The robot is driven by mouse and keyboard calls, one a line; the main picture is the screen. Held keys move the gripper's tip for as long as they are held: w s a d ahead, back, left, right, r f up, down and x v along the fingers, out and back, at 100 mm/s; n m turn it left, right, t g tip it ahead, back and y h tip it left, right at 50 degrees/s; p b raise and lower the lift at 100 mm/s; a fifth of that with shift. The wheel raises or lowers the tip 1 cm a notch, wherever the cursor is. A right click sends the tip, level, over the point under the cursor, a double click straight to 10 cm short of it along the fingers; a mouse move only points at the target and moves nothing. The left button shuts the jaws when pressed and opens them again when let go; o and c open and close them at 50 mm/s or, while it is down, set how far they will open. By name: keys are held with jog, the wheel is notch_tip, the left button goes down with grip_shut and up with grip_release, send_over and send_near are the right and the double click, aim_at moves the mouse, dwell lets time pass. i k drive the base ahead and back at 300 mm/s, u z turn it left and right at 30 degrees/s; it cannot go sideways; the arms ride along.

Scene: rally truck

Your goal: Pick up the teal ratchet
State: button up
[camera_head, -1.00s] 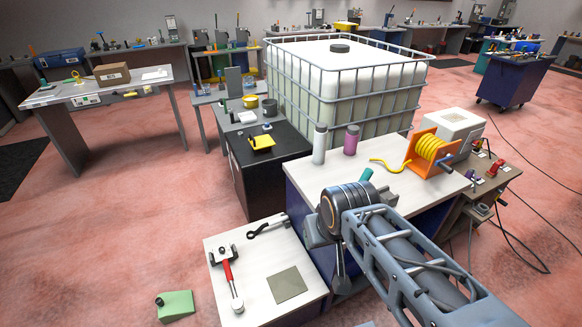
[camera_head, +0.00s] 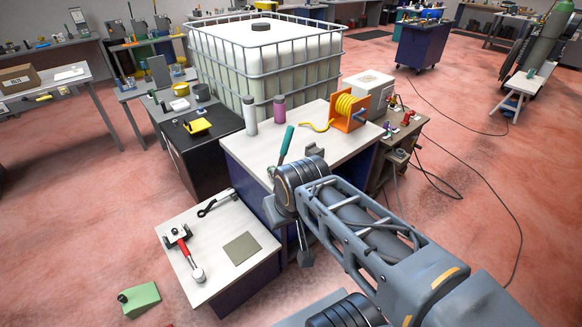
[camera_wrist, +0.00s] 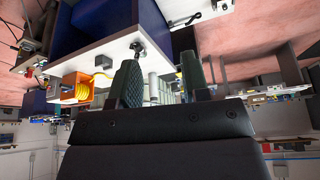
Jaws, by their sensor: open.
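The teal ratchet (camera_head: 286,142) is on the white top of a blue cabinet (camera_head: 262,155) in the head view. Its teal handle points up and away. Its near end is hidden behind my arm's wrist joint. In the wrist view, a dark rounded piece (camera_wrist: 140,48) shows above the left finger; I cannot tell whether it is the ratchet's head. My gripper (camera_wrist: 160,72) is open in the wrist view, with a clear gap between its two dark fingers and nothing seen held there. My arm reaches in from the lower right of the head view.
A grey bottle (camera_head: 250,115), a pink bottle (camera_head: 280,109) and an orange reel with yellow hose (camera_head: 348,109) stand farther back on the cabinet top. A low table (camera_head: 207,232) at the front left holds a red-handled tool (camera_head: 186,250). A large caged tank (camera_head: 265,60) stands behind.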

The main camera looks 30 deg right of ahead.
aim_at(290, 129)
jog(key=z, duration=0.05)
jog(key=i, duration=0.45)
jog(key=u, duration=2.1)
jog(key=k, duration=0.85)
jog(key=z, duration=0.85)
jog(key=i, duration=0.45)
